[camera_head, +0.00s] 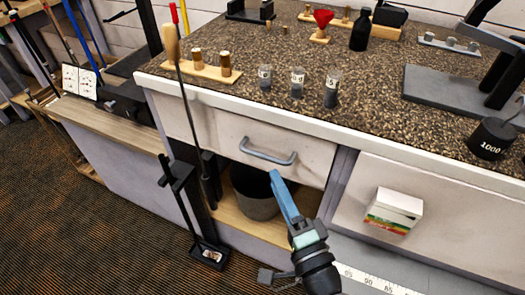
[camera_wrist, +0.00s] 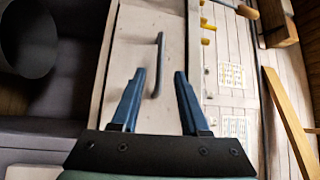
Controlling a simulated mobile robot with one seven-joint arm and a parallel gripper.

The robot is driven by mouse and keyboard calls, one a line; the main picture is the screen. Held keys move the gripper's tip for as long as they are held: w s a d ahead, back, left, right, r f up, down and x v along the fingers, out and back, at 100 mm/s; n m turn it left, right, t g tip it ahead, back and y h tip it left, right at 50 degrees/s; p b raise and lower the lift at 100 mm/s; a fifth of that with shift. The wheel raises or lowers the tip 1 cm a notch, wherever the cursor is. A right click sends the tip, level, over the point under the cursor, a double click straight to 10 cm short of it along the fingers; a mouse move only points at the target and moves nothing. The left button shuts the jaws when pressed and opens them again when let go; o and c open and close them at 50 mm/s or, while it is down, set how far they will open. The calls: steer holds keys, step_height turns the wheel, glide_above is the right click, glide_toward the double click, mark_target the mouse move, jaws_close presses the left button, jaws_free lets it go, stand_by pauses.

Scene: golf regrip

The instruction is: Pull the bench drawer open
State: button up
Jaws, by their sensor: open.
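The bench drawer (camera_head: 225,135) has a pale front, flush with the bench, and looks shut. Its grey bar handle (camera_head: 267,153) runs across the middle of the front. My gripper (camera_head: 277,176) is just below and in front of the handle's right end in the head view, with its blue fingers pointing up toward it. In the wrist view my gripper (camera_wrist: 160,75) is open and empty. The handle (camera_wrist: 157,65) appears upright there, with its lower end between the two fingers. I cannot tell how deep the fingertips reach around it. The drawer front (camera_wrist: 128,55) fills the area behind.
A dark grey bin (camera_head: 258,203) stands on the shelf under the drawer. A golf club (camera_head: 186,110) stands in a black stand (camera_head: 178,178) to the left. A white box (camera_head: 393,210) is at right. Small jars (camera_head: 297,83) and a black weight (camera_head: 490,138) sit on the speckled benchtop (camera_head: 365,100).

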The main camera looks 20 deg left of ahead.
mark_target(264, 155)
steer(key=x, duration=0.8)
steer(key=shift+c, duration=0.3)
jaws_close()
steer(key=shift+f, duration=0.1)
stand_by(0.9)
